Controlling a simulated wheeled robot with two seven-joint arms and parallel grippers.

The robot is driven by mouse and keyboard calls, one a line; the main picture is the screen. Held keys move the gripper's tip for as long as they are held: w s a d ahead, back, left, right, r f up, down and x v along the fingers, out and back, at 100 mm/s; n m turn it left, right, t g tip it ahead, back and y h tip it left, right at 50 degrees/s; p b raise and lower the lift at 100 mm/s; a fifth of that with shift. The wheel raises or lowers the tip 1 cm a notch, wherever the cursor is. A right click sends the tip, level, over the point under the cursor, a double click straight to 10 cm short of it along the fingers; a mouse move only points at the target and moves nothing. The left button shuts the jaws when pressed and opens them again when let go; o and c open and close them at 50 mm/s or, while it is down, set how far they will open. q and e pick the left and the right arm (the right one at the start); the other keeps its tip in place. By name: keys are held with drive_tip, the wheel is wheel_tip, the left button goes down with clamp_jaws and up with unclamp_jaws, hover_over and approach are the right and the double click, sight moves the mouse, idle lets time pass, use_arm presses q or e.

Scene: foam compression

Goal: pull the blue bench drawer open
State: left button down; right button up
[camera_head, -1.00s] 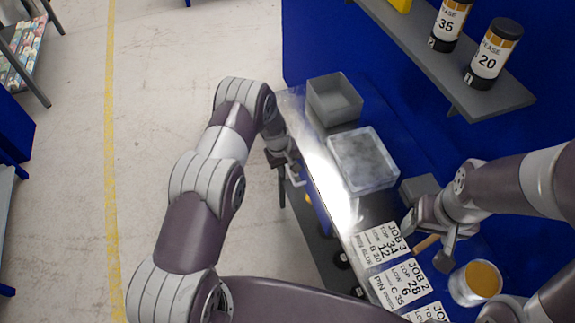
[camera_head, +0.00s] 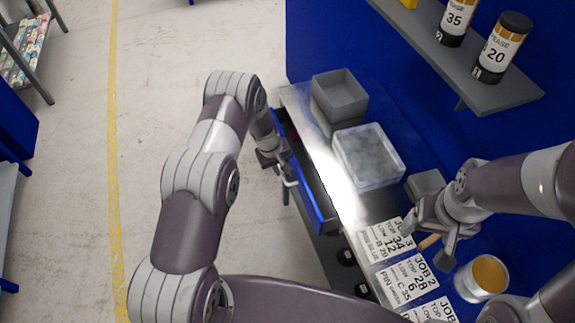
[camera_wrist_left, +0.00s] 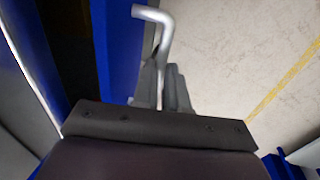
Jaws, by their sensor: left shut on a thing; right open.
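The blue bench drawer (camera_head: 317,196) shows below the left edge of the bench top, pulled partly out, with a dark gap behind its front. In the left wrist view the blue drawer front (camera_wrist_left: 121,45) runs down beside a bent metal handle (camera_wrist_left: 158,17). My left gripper (camera_head: 283,168) is at the drawer's outer side, shut on the handle; its fingers (camera_wrist_left: 167,85) close around the bar in the wrist view. My right gripper (camera_head: 432,232) is open above the bench, near the job cards. The inside of the drawer is mostly hidden.
On the metal bench top (camera_head: 297,98) stand an open grey bin (camera_head: 340,96), a clear-lidded box (camera_head: 368,157), job cards (camera_head: 405,278) and a tin with amber contents (camera_head: 482,277). A shelf (camera_head: 505,96) holds grease bottles. Open floor lies to the left.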

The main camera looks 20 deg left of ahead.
use_arm(q)
drive_tip(key=s+a+b, duration=0.5)
drive_tip(key=s+a, duration=0.4)
drive_tip(key=a, duration=0.5)
drive_tip(key=shift+s, duration=0.3)
drive_tip(key=shift+a, duration=0.1)
drive_tip(key=c, duration=1.2)
unclamp_jaws()
drive_tip(key=shift+o, duration=0.2)
wheel_tip(320, 180, up, 12)
drive_tip(key=s+a, duration=0.1)
drive_tip(key=a, duration=0.1)
drive_tip(key=shift+s+r, duration=0.2)
drive_tip(key=shift+r, duration=0.05)
